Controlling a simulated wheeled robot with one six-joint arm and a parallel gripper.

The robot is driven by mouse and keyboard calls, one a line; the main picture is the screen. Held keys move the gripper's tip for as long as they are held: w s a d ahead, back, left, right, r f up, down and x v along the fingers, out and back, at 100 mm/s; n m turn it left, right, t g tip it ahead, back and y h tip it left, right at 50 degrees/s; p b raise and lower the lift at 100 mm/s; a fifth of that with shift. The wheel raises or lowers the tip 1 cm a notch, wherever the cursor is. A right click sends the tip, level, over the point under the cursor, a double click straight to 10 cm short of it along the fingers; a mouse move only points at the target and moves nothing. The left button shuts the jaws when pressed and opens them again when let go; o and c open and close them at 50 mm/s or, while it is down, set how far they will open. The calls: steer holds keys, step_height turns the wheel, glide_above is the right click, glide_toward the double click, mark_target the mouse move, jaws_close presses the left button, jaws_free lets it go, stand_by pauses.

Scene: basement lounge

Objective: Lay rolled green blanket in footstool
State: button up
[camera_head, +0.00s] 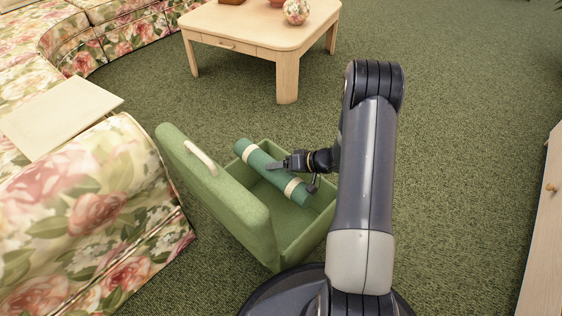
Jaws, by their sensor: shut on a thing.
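The rolled green blanket (262,165) is a dark green cylinder with two cream bands. It lies slantwise over the opening of the green footstool (296,253), its far left end near the back rim. I cannot tell whether it touches the floor of the box. The footstool's padded lid (222,200) stands open on the left, with a cream handle. My gripper (283,170) comes in from the right and is shut on the blanket's middle. One finger is partly hidden by the roll.
A floral sofa (100,210) stands close on the left, with a pale board (62,112) on it. A wooden coffee table (262,30) with a floral ball stands behind. A wooden cabinet (545,220) is at the right edge. Green carpet is clear on the right.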

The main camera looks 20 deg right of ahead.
step_height(320, 180, down, 12)
steer(key=b, duration=0.3)
steer(key=shift+f+b, duration=0.25)
steer(key=shift+b, duration=0.05)
steer(key=o, duration=1.2)
steer(key=shift+o, duration=0.2)
steer(key=p+v, duration=0.3)
steer(key=v, duration=0.7)
steer(key=shift+s+d+r, duration=0.2)
steer(key=shift+d, duration=0.1)
